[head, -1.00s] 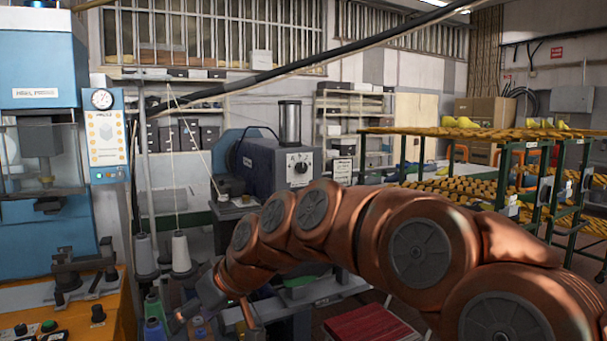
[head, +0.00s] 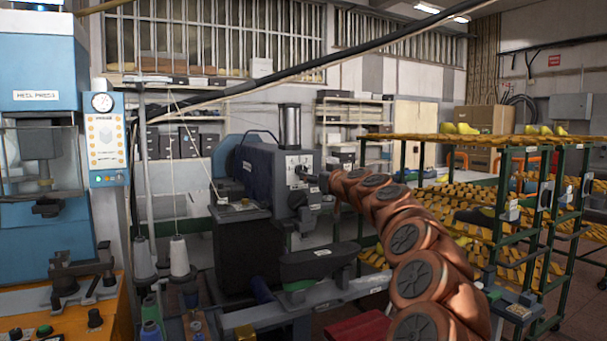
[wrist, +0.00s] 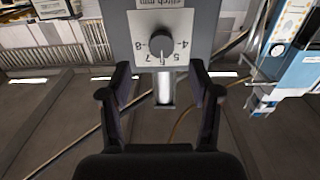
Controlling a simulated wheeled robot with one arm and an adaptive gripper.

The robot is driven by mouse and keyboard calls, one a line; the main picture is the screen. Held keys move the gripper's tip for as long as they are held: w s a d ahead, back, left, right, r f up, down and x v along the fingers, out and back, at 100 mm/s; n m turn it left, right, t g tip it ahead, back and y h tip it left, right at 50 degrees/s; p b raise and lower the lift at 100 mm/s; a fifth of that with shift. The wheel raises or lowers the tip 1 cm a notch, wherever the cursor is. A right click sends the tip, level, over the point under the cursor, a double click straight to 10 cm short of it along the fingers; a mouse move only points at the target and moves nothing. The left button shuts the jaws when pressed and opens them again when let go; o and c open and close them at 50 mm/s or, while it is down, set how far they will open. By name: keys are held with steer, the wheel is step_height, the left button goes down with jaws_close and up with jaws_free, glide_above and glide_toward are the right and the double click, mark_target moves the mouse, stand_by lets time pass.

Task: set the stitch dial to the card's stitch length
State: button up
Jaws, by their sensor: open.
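The stitch dial is a dark round knob (wrist: 160,43) on a pale plate (wrist: 143,20) on the sewing machine (head: 255,175). Its figures, upside down in the wrist view, run from 4 at the right through 5, 6 and 7 to 8 at the left. I cannot read the pointer for certain. My gripper (wrist: 160,80) is open and empty, with its fingers to either side below the dial and apart from it. In the head view my gripper (head: 322,182) is at the machine's right end, beside the dial plate (head: 299,166). I cannot make out the card.
A heel press (head: 42,60) with a control panel (head: 107,140) stands at the left. Thread cones (head: 179,258) stand in front of the sewing machine. Green racks of shoe lasts (head: 500,200) stand close to the right of my arm.

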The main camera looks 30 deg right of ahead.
steer(key=w+p, duration=0.3)
steer(key=w, duration=0.4)
steer(key=shift+w+d, duration=0.2)
stand_by(0.4)
steer(key=c, duration=1.1)
